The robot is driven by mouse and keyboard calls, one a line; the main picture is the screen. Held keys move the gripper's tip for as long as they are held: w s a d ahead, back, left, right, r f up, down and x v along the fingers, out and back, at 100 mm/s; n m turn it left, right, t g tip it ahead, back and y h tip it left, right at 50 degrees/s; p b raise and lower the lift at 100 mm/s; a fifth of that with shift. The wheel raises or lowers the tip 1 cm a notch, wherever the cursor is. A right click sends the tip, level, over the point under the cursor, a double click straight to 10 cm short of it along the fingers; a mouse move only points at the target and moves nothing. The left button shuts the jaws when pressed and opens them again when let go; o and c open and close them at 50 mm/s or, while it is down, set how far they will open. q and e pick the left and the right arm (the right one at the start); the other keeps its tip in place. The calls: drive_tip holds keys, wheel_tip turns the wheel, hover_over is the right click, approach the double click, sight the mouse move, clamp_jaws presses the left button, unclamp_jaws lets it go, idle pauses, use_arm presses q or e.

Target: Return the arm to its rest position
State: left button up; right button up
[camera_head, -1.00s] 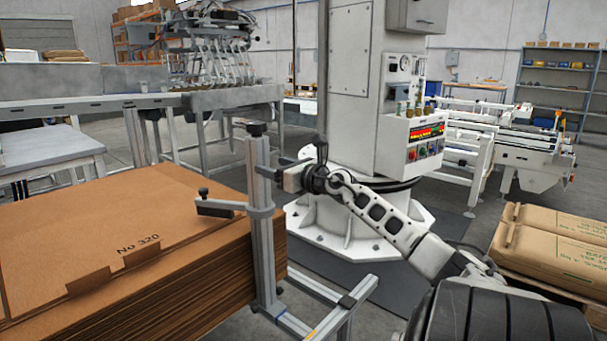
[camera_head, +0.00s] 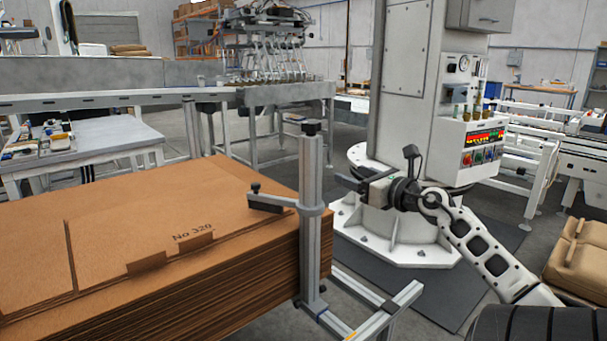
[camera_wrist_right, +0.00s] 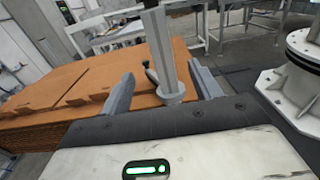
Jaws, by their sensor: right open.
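My right arm reaches in from the lower right of the head view. Its gripper (camera_head: 350,179) points left, open and empty, just right of the grey upright post (camera_head: 311,215) of a stack guide. In the head view a small gap shows between fingertips and post. In the right wrist view the two spread fingers (camera_wrist_right: 161,72) frame the same post (camera_wrist_right: 158,45), which stands beyond them; its exact distance is unclear. My left gripper is not in view.
A tall stack of brown cardboard sheets (camera_head: 120,225) fills the lower left. A white column base (camera_head: 400,235) stands behind the right gripper. Brown sacks (camera_head: 580,255) lie at the right edge. A conveyor (camera_head: 120,103) runs across the back left. Dark floor mat lies around the column.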

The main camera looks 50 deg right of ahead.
drive_tip(key=s+a+f+m+g+p, duration=0.2)
drive_tip(key=s+a+f+m, duration=0.1)
drive_tip(key=a+f+m, duration=1.7)
drive_tip(key=s+a+f+m+g+y, duration=0.1)
drive_tip(key=a+m, duration=0.3)
drive_tip(key=a, duration=0.5)
drive_tip(key=s+a+f+m+g+y+p, duration=0.1)
drive_tip(key=s+a+f+m+g+y, duration=0.1)
drive_tip(key=a, duration=0.7)
drive_tip(key=s+a+f+m+g+y, duration=0.2)
drive_tip(key=s+a+f+m+y, duration=0.1)
drive_tip(key=a, duration=0.7)
drive_tip(key=s+f+m, duration=0.1)
drive_tip(key=s+m, duration=0.1)
drive_tip(key=m, duration=0.1)
drive_tip(key=shift+f, duration=0.3)
